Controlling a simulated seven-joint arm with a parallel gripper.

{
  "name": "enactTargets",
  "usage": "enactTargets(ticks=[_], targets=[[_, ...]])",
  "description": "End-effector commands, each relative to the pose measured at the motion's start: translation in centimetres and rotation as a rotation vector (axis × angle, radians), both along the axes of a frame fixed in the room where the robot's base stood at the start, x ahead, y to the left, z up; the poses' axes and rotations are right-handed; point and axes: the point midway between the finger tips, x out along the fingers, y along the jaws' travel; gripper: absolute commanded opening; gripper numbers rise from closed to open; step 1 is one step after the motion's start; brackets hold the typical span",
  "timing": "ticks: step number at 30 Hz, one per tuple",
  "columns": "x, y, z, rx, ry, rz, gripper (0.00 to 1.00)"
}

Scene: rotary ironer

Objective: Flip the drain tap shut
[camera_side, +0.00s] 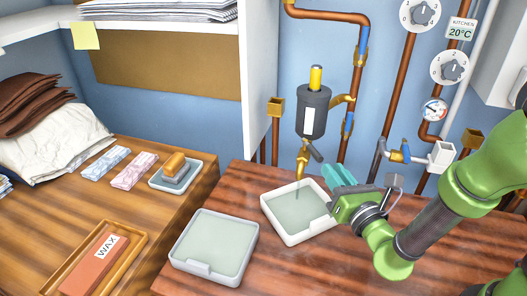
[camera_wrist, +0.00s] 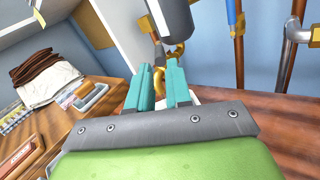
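The drain tap (camera_side: 303,162) is a brass spout under a dark grey cylinder (camera_side: 313,112). Its small grey lever (camera_side: 314,151) slants down to the right from the tap body. A thin pale line, seemingly liquid, runs from the spout into a white tray (camera_side: 323,224). My gripper (camera_side: 333,168) has teal fingers and is just right of and below the lever, above the tray. In the wrist view my gripper (camera_wrist: 159,65) is open with a gap between its fingers. The brass tap (camera_wrist: 175,52) shows just beyond the fingertips; contact with the lever cannot be told.
A second white tray (camera_side: 250,252) stands front left on the wooden bench. Copper pipes with blue-handled valves (camera_side: 348,124) run up the wall right of the cylinder. A white shelf panel (camera_side: 258,80) stands at left. A soap dish (camera_side: 160,183) is on the left table.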

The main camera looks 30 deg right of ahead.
Motion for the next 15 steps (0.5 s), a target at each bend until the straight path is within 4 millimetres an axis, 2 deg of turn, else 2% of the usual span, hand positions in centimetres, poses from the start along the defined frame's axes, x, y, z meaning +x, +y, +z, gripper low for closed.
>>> enactTargets(ticks=[1, 3, 6, 9, 12, 15], targets=[[1.1, -0.2, 1.0, 0.008, -0.042, -0.052, 0.11], [2.7, -0.8, 2.8, 0.018, -0.114, -0.166, 0.00], [5.0, -2.3, 5.9, 0.047, -0.214, -0.400, 0.00], [6.3, -4.0, 8.1, 0.100, -0.258, -0.661, 0.00], [6.8, -5.3, 9.4, 0.182, -0.235, -0.915, 0.00], [7.0, -5.7, 9.8, 0.293, -0.146, -1.137, 0.00]])
